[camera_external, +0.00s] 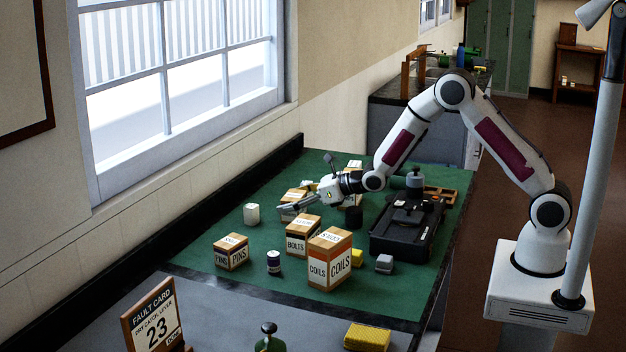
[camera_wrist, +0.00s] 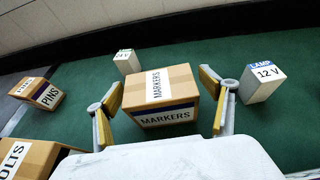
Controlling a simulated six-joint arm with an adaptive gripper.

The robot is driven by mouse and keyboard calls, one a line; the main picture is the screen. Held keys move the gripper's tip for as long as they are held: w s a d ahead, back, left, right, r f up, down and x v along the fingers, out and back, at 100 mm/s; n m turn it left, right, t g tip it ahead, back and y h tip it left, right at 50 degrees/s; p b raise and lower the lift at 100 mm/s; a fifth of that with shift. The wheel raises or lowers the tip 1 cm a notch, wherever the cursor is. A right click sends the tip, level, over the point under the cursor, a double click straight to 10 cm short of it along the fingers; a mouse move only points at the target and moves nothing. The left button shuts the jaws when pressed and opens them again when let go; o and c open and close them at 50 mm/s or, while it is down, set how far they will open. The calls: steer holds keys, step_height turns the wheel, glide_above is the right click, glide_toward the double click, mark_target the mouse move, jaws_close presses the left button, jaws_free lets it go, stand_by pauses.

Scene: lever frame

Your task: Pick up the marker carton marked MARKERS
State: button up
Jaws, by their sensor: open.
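The marker carton (camera_wrist: 165,97) is a brown box with white MARKERS labels on its top and side. In the wrist view it stands upright on the green bench mat, between the two fingers of my gripper (camera_wrist: 165,105). The fingers are open, one on each side of the carton, with tan pads facing it. I cannot tell whether either pad touches it. In the external view my gripper (camera_external: 297,207) is low over the mat behind the BOLTS carton, and it partly hides the marker carton there.
The BOLTS carton (camera_external: 302,236), COILS carton (camera_external: 329,262) and PINS carton (camera_external: 231,252) stand nearby. A white LAMP 12 V box (camera_wrist: 262,82) is right of my gripper in the wrist view. A small white box (camera_wrist: 126,62) stands behind. A black device (camera_external: 407,227) lies to the right.

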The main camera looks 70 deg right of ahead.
mark_target(291, 195)
steer(key=c, duration=1.3)
steer(key=shift+r, duration=0.15)
steer(key=shift+r, duration=4.9)
